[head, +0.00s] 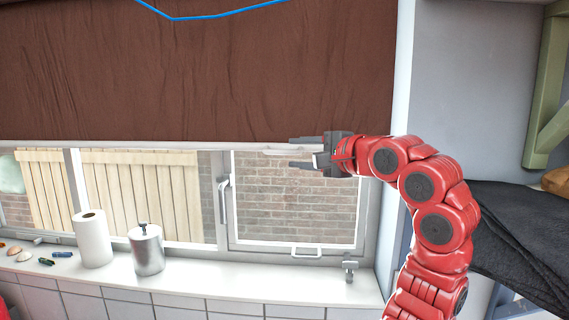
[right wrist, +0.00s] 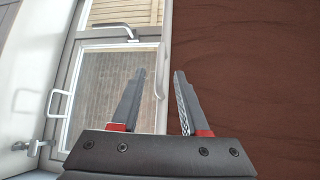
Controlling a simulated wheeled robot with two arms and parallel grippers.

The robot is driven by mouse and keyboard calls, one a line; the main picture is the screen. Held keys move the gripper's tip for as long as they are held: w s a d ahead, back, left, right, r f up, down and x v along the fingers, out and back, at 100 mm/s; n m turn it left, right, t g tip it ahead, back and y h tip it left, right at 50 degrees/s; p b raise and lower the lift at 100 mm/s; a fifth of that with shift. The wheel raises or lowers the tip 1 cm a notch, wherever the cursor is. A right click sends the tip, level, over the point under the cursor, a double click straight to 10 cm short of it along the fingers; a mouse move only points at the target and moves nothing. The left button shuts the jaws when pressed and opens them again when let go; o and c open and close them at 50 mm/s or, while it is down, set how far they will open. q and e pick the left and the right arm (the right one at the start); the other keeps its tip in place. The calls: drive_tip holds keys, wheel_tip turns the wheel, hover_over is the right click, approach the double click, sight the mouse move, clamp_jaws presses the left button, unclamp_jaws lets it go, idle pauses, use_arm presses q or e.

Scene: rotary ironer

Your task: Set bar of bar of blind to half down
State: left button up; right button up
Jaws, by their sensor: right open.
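The blind (head: 200,80) is a brown cloth hanging over the upper part of the window. Its bar (head: 120,144) is a thin pale strip along the lower edge, roughly level. My right gripper (head: 290,152) is open at the right part of the bar, one finger above and one below it in the head view. In the right wrist view the gripper (right wrist: 160,74) shows open fingers, with the pale bar (right wrist: 164,50) running between them in the picture. I cannot tell whether either finger touches it. My left gripper is out of view.
Below the blind is a window with a handle (head: 223,198). On the white sill (head: 220,284) stand a paper roll (head: 92,239) and a metal canister (head: 146,250), with small items at left. A dark cloth (head: 515,240) lies at right. A blue line crosses the top.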

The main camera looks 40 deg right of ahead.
drive_tip(key=s+r+b, duration=0.1)
drive_tip(key=s+b, duration=0.2)
drive_tip(key=s, duration=0.8)
drive_tip(key=shift+s+a+r, duration=0.15)
drive_tip(key=shift+a+r, duration=0.15)
drive_tip(key=shift+a, duration=0.1)
